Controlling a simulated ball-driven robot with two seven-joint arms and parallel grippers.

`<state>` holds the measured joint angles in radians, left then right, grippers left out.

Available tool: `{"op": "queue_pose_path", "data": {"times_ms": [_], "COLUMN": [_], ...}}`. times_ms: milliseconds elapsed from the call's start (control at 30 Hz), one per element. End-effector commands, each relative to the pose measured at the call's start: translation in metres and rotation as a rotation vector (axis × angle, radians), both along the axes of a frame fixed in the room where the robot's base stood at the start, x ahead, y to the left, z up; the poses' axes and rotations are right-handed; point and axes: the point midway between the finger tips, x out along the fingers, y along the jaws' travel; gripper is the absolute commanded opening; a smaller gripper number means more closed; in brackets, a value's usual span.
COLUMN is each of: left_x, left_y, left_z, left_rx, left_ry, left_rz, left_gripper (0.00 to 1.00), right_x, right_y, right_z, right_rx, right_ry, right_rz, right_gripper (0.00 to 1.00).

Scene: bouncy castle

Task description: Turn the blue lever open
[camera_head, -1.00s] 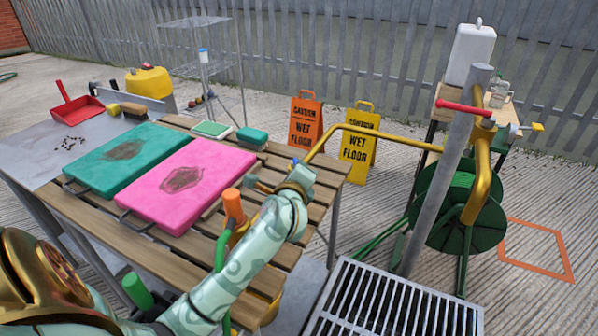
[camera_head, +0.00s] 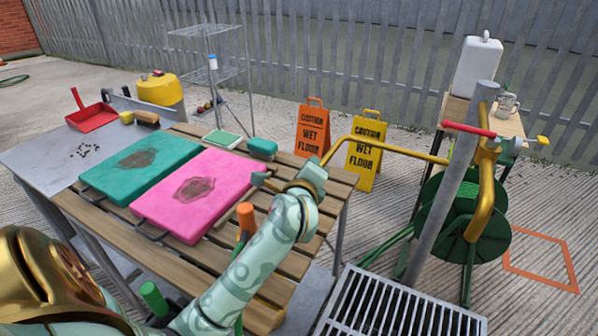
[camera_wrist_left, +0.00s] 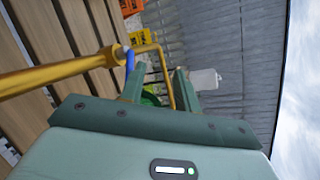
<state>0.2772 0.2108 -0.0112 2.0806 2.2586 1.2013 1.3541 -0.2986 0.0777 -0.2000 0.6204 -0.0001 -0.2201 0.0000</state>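In the left wrist view the blue lever (camera_wrist_left: 129,62) sits at the end of a thick gold pipe (camera_wrist_left: 60,74). It stands beside the tip of one finger of my left gripper (camera_wrist_left: 160,82). Whether they touch I cannot tell. The two fingers are apart, with nothing held between them. In the head view my left gripper (camera_head: 290,182) is over the right edge of the slatted table, at the near end of the gold pipe (camera_head: 385,146). The blue lever is hidden there behind the hand. My right gripper is not in view.
The slatted table (camera_head: 285,262) holds a pink board (camera_head: 225,180) and a teal board (camera_head: 115,172). An orange handle (camera_head: 245,215) stands close beside my left forearm. To the right are a metal post (camera_head: 440,215), a green hose reel (camera_head: 430,235) and a floor grate (camera_head: 400,310).

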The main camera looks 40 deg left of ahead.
Motion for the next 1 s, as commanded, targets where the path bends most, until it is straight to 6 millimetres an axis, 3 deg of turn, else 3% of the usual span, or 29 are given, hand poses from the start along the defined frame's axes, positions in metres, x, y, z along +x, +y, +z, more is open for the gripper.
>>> {"op": "queue_pose_path", "data": {"times_ms": [33, 100, 433, 633, 1000], "left_x": [-0.01, -0.021, -0.08, -0.093, -0.092], "left_y": [-0.007, -0.014, -0.054, -0.062, -0.063], "left_z": [0.021, 0.036, 0.059, 0.064, 0.066], "left_rx": [-0.005, -0.006, -0.006, -0.004, -0.003], "left_ry": [-0.006, -0.004, 0.006, 0.008, 0.002], "left_rz": [-0.002, -0.001, 0.001, 0.001, 0.001], "left_gripper": [0.33, 0.33, 0.33, 0.33, 0.33], "right_x": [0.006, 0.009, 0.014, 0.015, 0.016], "right_y": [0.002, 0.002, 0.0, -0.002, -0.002], "right_z": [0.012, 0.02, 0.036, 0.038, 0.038], "right_rx": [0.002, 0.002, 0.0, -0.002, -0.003], "right_ry": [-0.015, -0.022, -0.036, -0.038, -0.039], "right_rz": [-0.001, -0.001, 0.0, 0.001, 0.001], "right_gripper": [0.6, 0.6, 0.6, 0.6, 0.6]}}
